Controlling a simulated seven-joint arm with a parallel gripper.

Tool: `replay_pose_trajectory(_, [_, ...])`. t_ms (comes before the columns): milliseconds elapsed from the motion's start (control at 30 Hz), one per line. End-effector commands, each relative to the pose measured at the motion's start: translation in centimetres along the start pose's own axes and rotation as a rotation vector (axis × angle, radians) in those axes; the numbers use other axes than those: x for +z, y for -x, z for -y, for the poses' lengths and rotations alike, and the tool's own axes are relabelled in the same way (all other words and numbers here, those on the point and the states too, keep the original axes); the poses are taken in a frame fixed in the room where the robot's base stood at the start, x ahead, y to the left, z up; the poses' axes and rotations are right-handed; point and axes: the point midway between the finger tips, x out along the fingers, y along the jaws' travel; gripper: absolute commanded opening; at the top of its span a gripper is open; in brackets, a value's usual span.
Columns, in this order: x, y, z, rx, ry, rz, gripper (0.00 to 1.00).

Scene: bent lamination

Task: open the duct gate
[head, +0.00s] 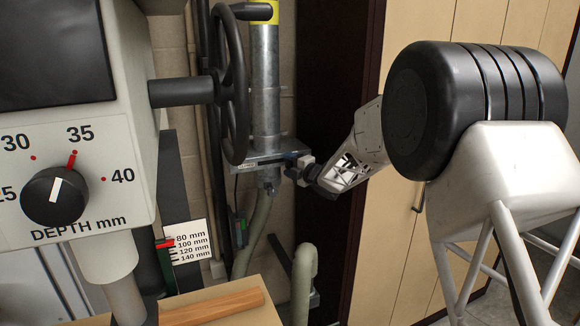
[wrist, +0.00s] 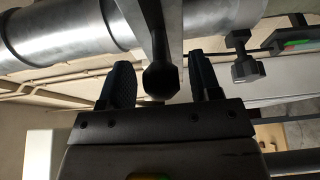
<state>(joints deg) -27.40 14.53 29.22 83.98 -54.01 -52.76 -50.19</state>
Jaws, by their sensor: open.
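The duct gate (head: 262,157) is a flat metal slide plate across the vertical grey metal duct (head: 265,90). In the wrist view the duct (wrist: 70,28) runs across the top left. A dark round-ended gate handle (wrist: 160,80) shows between my two fingers there. My gripper (head: 297,172) is at the right end of the gate in the head view. In the wrist view my gripper (wrist: 163,82) is open, one finger on each side of the handle, with gaps visible on both sides. My gripper partly hides the handle in the head view.
A dark lobed knob (wrist: 246,66) sits right of my fingers. A black handwheel (head: 234,85) and the machine with a depth dial (head: 56,196) stand left of the duct. A flexible hose (head: 255,235) hangs below the gate. A tall wooden cabinet (head: 400,235) stands behind my arm.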

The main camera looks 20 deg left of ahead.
Motion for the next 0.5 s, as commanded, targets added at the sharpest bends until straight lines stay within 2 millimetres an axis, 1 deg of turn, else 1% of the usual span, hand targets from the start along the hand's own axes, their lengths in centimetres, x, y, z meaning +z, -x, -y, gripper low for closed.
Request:
replay_pose_trajectory(167, [0.0,0.0,-1.2,0.001,0.002,0.000,0.58])
replay_pose_trajectory(333, [0.0,0.0,-3.4,0.003,0.003,0.001,0.58])
replay_pose_trajectory(367, [0.0,0.0,-3.9,0.004,0.004,0.000,0.62])
replay_pose_trajectory(400, [-0.3,0.4,-3.8,0.003,0.003,0.000,0.70])
replay_pose_trajectory(500, [-0.8,1.3,-4.2,0.006,0.004,0.000,0.78])
